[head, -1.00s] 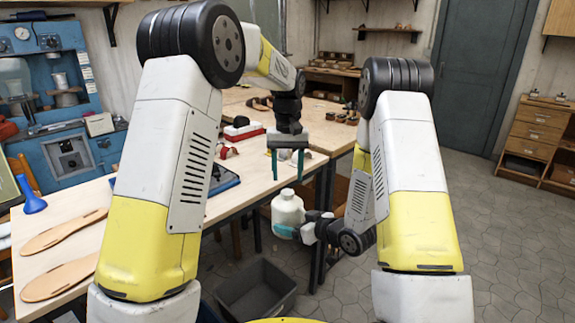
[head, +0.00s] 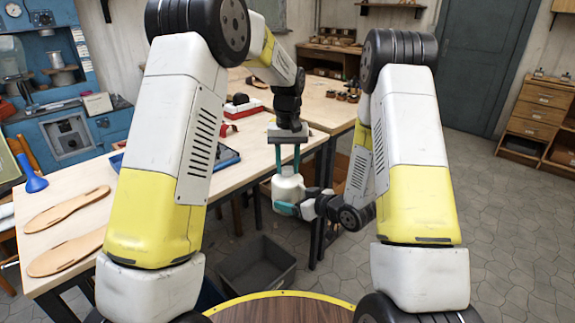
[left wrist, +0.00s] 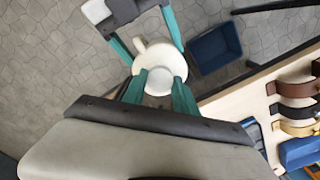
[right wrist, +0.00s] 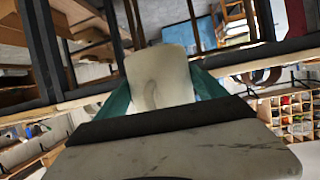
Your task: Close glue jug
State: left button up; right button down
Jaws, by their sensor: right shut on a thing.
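The white glue jug (head: 288,188) is held upright in the air beside the workbench. My right gripper (head: 285,208) is shut on its body, with teal fingers on both sides. In the right wrist view the pale jug (right wrist: 160,78) fills the space between the fingers. My left gripper (head: 287,160) points down from above, open, its fingers either side of the jug's top. In the left wrist view the round white cap (left wrist: 159,81) lies between the fingertips, apparently with small gaps. I cannot tell how tightly the cap sits.
A dark open bin (head: 258,272) stands on the floor below the jug. The floor to the right is clear.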

pick_arm(q)
grip_shut()
jog(key=o, duration=1.3)
grip_release()
notch_tip(320, 180, up, 12)
